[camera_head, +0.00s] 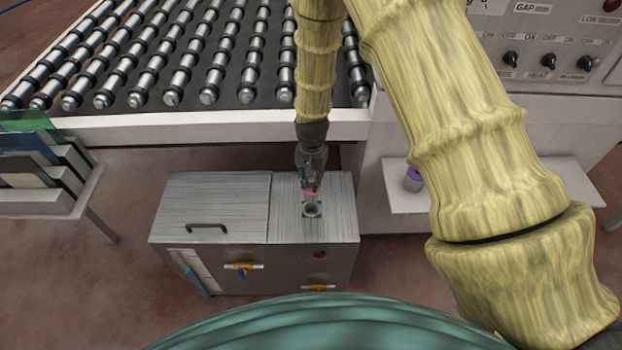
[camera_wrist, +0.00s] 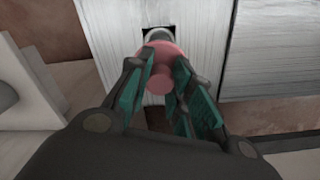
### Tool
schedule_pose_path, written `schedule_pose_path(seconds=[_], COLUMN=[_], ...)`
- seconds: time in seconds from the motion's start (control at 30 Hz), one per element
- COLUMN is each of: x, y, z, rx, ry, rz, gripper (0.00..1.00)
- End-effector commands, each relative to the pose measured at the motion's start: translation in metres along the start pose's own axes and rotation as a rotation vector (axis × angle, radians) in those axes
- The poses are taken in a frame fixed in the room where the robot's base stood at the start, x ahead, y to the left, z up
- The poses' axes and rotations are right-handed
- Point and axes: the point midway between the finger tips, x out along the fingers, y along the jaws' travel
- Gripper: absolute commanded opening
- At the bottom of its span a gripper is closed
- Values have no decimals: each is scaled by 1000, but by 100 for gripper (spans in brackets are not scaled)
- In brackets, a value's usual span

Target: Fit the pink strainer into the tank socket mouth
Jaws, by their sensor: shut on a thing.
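The pink strainer (camera_wrist: 162,68) is held between the green-padded fingers of my gripper (camera_wrist: 158,98) in the wrist view. In the head view my gripper (camera_head: 312,180) points down over the right part of the grey tank (camera_head: 168,205), with the strainer (camera_head: 312,194) just below its fingers. The round metal socket mouth (camera_head: 312,210) sits on the tank top, right below the strainer in the picture. In the wrist view the socket mouth (camera_wrist: 157,34) shows partly behind the strainer's far end. I cannot tell whether the strainer touches the socket.
The tank has a lid with a black handle (camera_head: 207,227) on its left and valves (camera_head: 243,266) on its front. A roller conveyor (camera_head: 180,85) stands behind. A purple-topped container (camera_head: 413,180) stands on a white shelf (camera_head: 400,202) to the right. A glass rack (camera_head: 45,195) is at left.

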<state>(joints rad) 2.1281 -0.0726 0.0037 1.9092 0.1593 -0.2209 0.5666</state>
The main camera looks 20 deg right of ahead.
Motion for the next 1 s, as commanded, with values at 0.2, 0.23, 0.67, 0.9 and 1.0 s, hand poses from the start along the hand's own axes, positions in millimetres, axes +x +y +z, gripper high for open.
schedule_pose_path(seconds=[0.2,0.23,0.67,0.9,1.0], x=[1,1,9,27,34], y=[0,0,1,1,1], z=[-1,-1,-2,-2,-2], rx=[15,15,12,11,11], ry=[0,0,0,0,0], rz=[-1,-1,-1,-1,-1], gripper=[0,0,0,0,0])
